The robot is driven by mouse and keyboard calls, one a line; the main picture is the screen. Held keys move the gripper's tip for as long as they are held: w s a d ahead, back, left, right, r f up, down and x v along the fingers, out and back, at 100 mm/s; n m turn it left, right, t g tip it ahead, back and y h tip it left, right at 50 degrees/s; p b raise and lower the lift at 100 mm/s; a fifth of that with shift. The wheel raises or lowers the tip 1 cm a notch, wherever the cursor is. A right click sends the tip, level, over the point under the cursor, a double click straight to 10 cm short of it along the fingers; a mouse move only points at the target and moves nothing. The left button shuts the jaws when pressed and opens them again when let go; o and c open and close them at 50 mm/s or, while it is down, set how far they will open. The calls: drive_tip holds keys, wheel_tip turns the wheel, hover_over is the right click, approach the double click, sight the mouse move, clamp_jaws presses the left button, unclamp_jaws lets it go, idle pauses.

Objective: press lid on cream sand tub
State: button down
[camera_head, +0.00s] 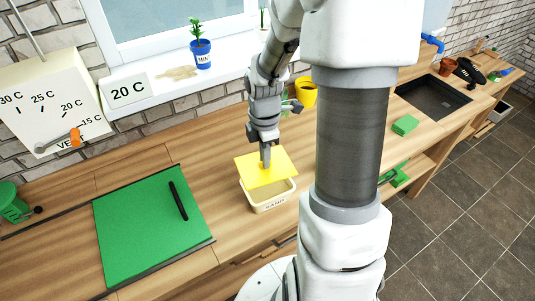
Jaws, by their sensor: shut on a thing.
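A cream tub (270,203) labelled SAND stands on the wooden worktop near its front edge. A flat yellow lid (283,170) is over the tub and looks slightly turned and offset to the back left. Part of the tub's inside shows below the lid's front edge, so the lid does not look seated there. My gripper (265,164) points down from above and is shut on the lid near its middle. The fingertips are small, and the exact grip is hard to see.
A green mat (140,225) with a black pen-like stick (178,200) lies left of the tub. A yellow pot (306,92) stands behind. A green block (405,124) and dark sink (433,96) are to the right. My arm hides the worktop right of the tub.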

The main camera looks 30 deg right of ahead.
drive_tip(key=shift+s+d+n, duration=0.25)
drive_tip(key=shift+n, duration=0.35)
wheel_tip(320, 180, down, 5)
drive_tip(key=b, duration=0.4)
drive_tip(key=shift+r, duration=0.1)
drive_tip(key=shift+f+b, duration=0.65)
drive_tip(key=shift+f, duration=0.1)
drive_tip(key=shift+p, duration=0.3)
drive_tip(key=shift+f, duration=0.15)
idle(1.5)
drive_tip(key=shift+c, duration=2)
unclamp_jaws()
